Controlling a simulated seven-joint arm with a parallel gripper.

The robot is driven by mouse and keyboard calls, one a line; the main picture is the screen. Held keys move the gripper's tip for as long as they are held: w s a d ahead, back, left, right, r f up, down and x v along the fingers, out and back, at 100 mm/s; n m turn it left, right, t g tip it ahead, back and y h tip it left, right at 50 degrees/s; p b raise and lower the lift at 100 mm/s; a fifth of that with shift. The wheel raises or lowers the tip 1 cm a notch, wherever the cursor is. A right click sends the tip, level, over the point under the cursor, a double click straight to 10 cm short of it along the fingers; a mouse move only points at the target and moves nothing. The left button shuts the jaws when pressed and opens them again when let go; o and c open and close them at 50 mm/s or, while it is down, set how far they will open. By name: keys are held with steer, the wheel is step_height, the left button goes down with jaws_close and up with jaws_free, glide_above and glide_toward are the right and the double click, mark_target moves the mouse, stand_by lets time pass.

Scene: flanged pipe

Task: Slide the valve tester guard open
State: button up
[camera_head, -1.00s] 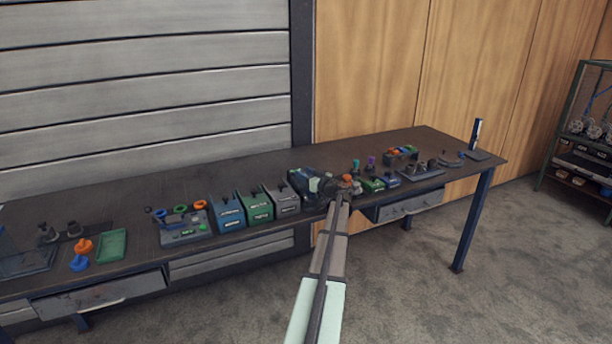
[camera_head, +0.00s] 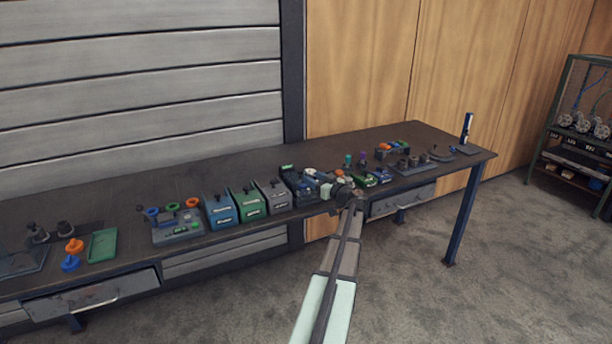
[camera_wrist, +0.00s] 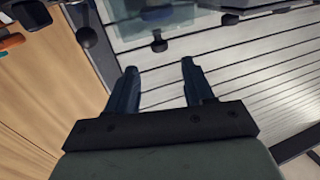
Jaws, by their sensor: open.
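My gripper (camera_head: 345,190) is at the front edge of the workbench, just right of a dark blue device (camera_head: 298,187) that seems to be the valve tester. My arm hides part of this area. In the wrist view, my gripper's two dark blue fingers (camera_wrist: 158,67) are apart with nothing between them. Beyond the fingertips is a clear, see-through panel (camera_wrist: 150,20), seemingly the guard, with a dark round knob (camera_wrist: 159,42) at its edge. The fingers look apart from the knob. How far the guard is open cannot be told.
Blue (camera_head: 219,210), green (camera_head: 246,202) and grey (camera_head: 273,195) boxes stand left of the device. A green tray (camera_head: 102,246) lies farther left. Small coloured parts and a row of dark fittings (camera_head: 412,163) sit to the right. The floor in front is clear.

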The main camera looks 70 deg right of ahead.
steer(key=shift+v, duration=1.85)
steer(key=w+d+r+n+y, duration=0.2)
steer(key=w+r+n+y, duration=0.45)
steer(key=w+r, duration=1.55)
steer(key=g+y, duration=0.3)
steer(key=g, duration=1.3)
glide_above(300, 171)
step_height(300, 171, down, 7)
steer(key=shift+m+h, duration=0.25)
step_height(300, 171, down, 13)
steer(key=shift+d+f, duration=0.1)
